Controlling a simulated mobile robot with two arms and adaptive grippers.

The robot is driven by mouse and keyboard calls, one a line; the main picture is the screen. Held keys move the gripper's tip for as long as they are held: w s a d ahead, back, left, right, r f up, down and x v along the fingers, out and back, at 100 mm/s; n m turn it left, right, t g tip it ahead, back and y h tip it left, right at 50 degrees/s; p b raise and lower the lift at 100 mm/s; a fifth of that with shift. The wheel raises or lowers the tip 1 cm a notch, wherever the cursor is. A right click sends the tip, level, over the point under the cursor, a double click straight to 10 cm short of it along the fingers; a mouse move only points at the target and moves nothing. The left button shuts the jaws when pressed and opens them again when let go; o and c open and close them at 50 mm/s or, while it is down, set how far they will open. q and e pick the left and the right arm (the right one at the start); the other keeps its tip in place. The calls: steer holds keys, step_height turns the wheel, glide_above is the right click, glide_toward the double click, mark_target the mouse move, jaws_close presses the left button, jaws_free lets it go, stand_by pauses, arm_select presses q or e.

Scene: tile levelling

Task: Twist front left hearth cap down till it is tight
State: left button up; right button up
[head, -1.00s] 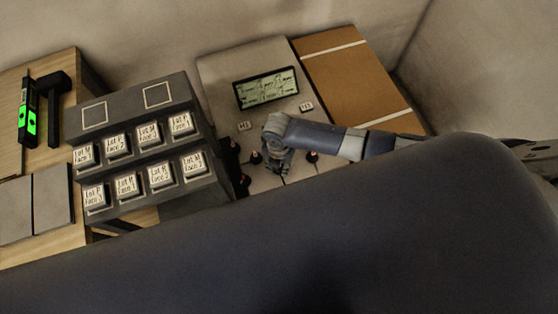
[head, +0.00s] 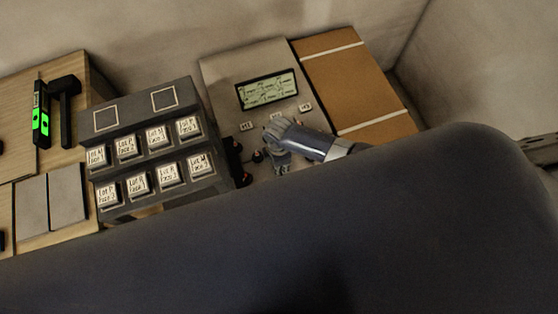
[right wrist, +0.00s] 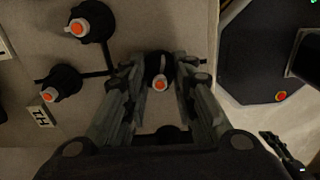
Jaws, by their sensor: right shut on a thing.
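My right gripper (right wrist: 158,85) is shut on a dark cap with a pale stem and orange tip (right wrist: 160,82); its fingers stand on either side of it in the right wrist view. In the head view my right gripper (head: 281,163) is low over the front of the grey hearth panel (head: 225,75). Two similar dark caps with orange tips, one upper (right wrist: 91,22) and one lower (right wrist: 60,83), stand to the left in the right wrist view. I cannot tell how tight the held cap is. My left gripper is not in view.
A display (head: 267,89) sits on the panel. A dark rack of labelled tiles (head: 118,112) stands left of it, and a brown board (head: 350,80) lies right. A green-marked level (head: 41,115) lies far left. A dark foreground shape hides the near area.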

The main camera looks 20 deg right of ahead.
steer(key=m+p, duration=0.2)
steer(key=m, duration=0.4)
steer(key=m+p, duration=0.2)
steer(key=m, duration=0.4)
steer(key=shift+m, duration=0.4)
steer(key=m+p, duration=0.1)
steer(key=m, duration=1.1)
steer(key=shift+m, duration=0.3)
steer(key=o, duration=1.1)
steer(key=shift+c, duration=0.2)
